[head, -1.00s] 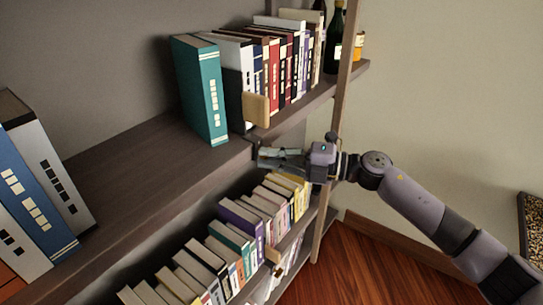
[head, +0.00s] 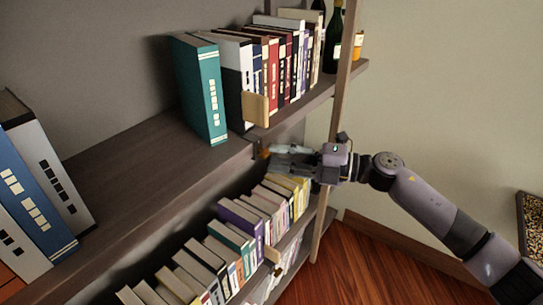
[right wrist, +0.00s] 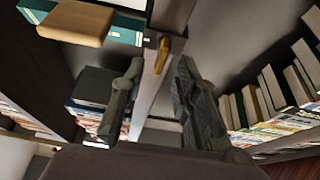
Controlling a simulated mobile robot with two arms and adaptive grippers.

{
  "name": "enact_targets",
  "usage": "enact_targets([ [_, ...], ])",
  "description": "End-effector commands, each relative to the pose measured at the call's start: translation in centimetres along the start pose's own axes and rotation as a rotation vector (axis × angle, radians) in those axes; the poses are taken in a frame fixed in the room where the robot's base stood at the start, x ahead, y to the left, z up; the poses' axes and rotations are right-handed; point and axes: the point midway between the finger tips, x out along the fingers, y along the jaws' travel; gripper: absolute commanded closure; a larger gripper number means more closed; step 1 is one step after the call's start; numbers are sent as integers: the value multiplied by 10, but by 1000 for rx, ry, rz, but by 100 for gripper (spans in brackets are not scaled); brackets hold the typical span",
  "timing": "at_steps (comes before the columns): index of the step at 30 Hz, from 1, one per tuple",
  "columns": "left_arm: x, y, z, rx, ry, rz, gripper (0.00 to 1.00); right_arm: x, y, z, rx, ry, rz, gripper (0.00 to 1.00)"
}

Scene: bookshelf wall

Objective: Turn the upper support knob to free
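The upper support knob (head: 265,153), a small orange-brown piece, sits under the front edge of the upper shelf. In the right wrist view the knob (right wrist: 163,54) is an upright rounded piece on a dark bracket, ahead of and between the two fingertips. My right gripper (head: 273,157) reaches in from the right just below the shelf edge, close to the knob. In the right wrist view its fingers (right wrist: 160,68) are apart, with nothing held between them; contact with the knob cannot be told. My left gripper is not in view.
A light wooden block (head: 255,108) stands at the upper shelf's edge (head: 140,165) above the knob, beside a teal book (head: 203,90). Several books (head: 240,218) fill the shelf below my gripper. A wooden post (head: 342,80) rises behind my wrist. Open floor lies right.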

Motion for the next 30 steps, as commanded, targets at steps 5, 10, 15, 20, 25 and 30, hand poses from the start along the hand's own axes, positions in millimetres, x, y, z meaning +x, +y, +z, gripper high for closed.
enact_targets([
  [5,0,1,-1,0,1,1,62,-42,-1,1,0,-4,-3,72],
  [10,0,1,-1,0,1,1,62,-73,-1,0,0,-2,-3,72],
  [15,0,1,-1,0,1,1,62,-90,0,0,0,-1,-1,72],
  [20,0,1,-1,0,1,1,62,-94,0,0,-1,1,-1,72],
  [25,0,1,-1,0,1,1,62,-94,0,0,-1,1,-1,72],
  [30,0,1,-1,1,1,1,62,-94,-13,11,53,-47,31,72],
])
